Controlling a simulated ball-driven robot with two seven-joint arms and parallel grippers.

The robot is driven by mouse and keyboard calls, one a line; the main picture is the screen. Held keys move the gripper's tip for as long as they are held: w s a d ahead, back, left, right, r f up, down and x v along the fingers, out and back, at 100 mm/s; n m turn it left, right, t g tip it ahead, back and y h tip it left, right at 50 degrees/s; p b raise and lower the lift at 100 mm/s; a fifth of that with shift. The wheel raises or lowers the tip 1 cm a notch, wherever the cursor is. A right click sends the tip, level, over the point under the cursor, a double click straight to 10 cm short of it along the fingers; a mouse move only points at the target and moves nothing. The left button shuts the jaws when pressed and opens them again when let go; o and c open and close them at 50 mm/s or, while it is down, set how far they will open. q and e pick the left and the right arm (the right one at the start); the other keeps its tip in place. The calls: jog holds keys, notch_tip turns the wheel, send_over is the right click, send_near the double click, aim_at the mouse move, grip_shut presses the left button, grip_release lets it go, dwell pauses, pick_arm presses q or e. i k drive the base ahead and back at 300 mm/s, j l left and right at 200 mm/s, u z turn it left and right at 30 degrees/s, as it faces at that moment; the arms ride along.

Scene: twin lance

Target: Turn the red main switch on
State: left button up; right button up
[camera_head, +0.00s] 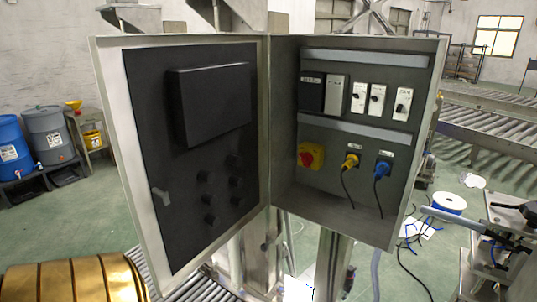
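The red main switch (306,158) is a red rotary knob on a yellow square plate. It sits at the lower left of the inner panel in an open grey cabinet (345,128). The knob's exact turn position is too small to tell. Nothing covers the switch. Neither of my grippers can be made out in the head view.
The cabinet door (185,150) stands open to the left. Right of the switch are a yellow plug (351,160) and a blue plug (383,168) with hanging cables. Breakers (377,99) sit above. A gold banded cylinder (75,280) lies at the lower left.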

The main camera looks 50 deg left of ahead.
aim_at(307, 159)
jog(key=u, duration=1.35)
